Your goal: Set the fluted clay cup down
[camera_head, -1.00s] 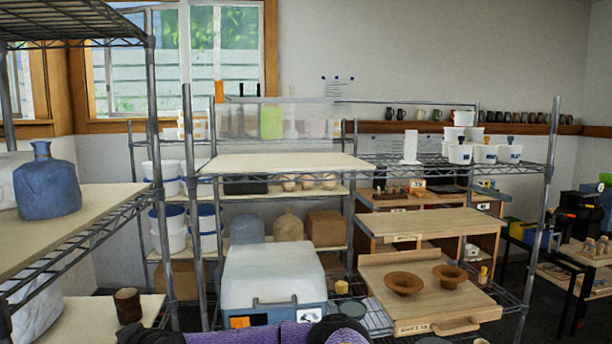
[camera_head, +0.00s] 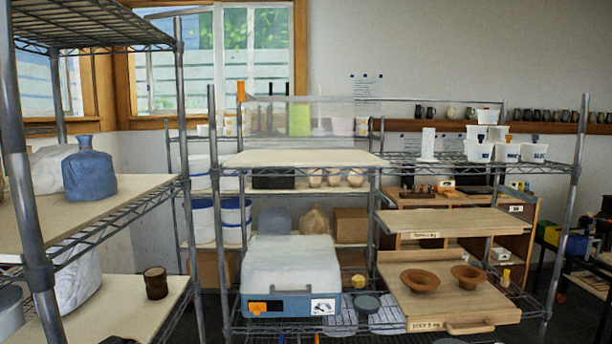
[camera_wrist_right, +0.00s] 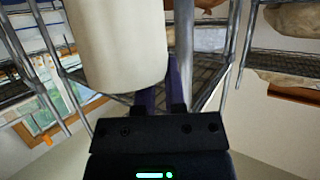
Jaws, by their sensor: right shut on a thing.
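In the right wrist view my right gripper (camera_wrist_right: 160,96) is shut on a pale cream, round-sided cup (camera_wrist_right: 118,45). The cup fills the upper left of that view and its top end is cut off by the frame. Its visible side looks smooth, and I cannot make out fluting. The cup is held clear of the shelves as far as that view shows. Neither gripper shows in the head view. A dark brown cup (camera_head: 155,283) stands upright on the lower board of the left rack.
The left rack's upper board (camera_head: 130,195) holds a blue bottle (camera_head: 89,172). The middle rack's top board (camera_head: 300,158) is bare. Below are a blue-and-white box (camera_head: 291,272) and a wooden board (camera_head: 455,300) with two brown bowls. Metal posts (camera_head: 220,230) stand between the racks.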

